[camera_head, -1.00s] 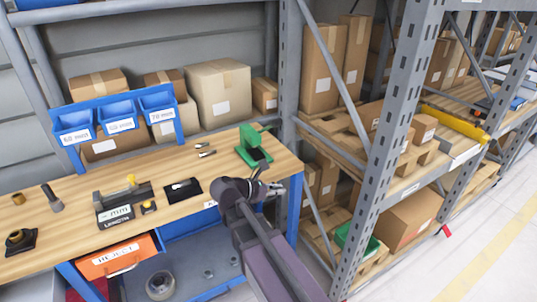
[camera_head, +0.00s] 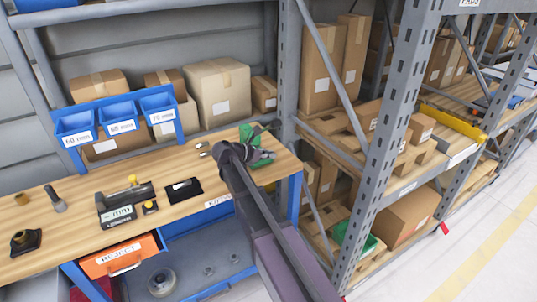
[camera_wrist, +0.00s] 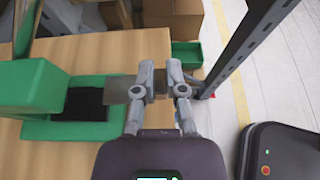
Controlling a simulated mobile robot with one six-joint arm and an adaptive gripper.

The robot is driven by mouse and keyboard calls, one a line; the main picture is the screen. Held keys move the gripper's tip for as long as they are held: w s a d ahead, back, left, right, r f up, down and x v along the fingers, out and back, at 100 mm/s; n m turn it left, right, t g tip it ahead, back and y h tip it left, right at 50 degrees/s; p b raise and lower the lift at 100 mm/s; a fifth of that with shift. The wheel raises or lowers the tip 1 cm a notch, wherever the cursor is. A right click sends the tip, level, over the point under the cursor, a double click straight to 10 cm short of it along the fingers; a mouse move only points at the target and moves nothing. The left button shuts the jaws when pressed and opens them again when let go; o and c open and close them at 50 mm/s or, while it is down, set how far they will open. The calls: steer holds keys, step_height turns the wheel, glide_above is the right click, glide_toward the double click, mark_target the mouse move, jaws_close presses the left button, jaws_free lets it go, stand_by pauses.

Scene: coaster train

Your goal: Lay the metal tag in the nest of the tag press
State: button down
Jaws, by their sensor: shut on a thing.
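The green tag press (camera_head: 247,132) stands at the right end of the workbench, partly hidden behind my gripper. In the wrist view the press (camera_wrist: 40,88) is at the left, with a dark square nest (camera_wrist: 84,104) in its green base. My gripper (camera_wrist: 160,82) is shut on the thin grey metal tag (camera_wrist: 116,90). The tag sticks out leftward from the fingers, and its end overlaps the right side of the nest in the picture. I cannot tell whether it touches the nest. In the head view my gripper (camera_head: 266,156) is over the press base.
A length gauge (camera_head: 124,203), a black pad (camera_head: 183,188) and several small parts lie on the workbench (camera_head: 75,225) to the left. Blue bins (camera_head: 117,120) stand behind. A grey rack upright (camera_head: 287,80) rises just beyond the bench's right end.

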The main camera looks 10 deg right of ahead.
steer(key=shift+w+f, duration=0.1)
steer(key=shift+f, duration=0.1)
steer(key=shift+w+a+f+b, duration=0.1)
steer(key=shift+w+f+b, duration=0.2)
steer(key=shift+f+b, duration=0.45)
steer(key=shift+w+a+f+b, duration=0.1)
steer(key=shift+w+f+b, duration=0.2)
steer(key=shift+f+b, duration=0.4)
steer(key=shift+w+a+f+b, duration=0.1)
steer(key=shift+w+f+b, duration=0.2)
steer(key=shift+f+b, duration=0.45)
steer(key=shift+w+a+r, duration=0.1)
steer(key=shift+w+r, duration=0.15)
steer(key=shift+r, duration=0.05)
steer(key=shift+w+a+f, duration=0.1)
steer(key=shift+w+a, duration=0.25)
steer(key=shift+w, duration=0.65)
steer(key=shift+w+a+f, duration=0.1)
steer(key=shift+w+a, duration=0.2)
steer(key=shift+w, duration=0.7)
steer(key=shift+w+a, duration=0.35)
steer(key=shift+w, duration=0.65)
steer(key=c, duration=0.6)
jaws_free()
steer(key=shift+c, duration=0.2)
steer(key=shift+s+r, duration=0.1)
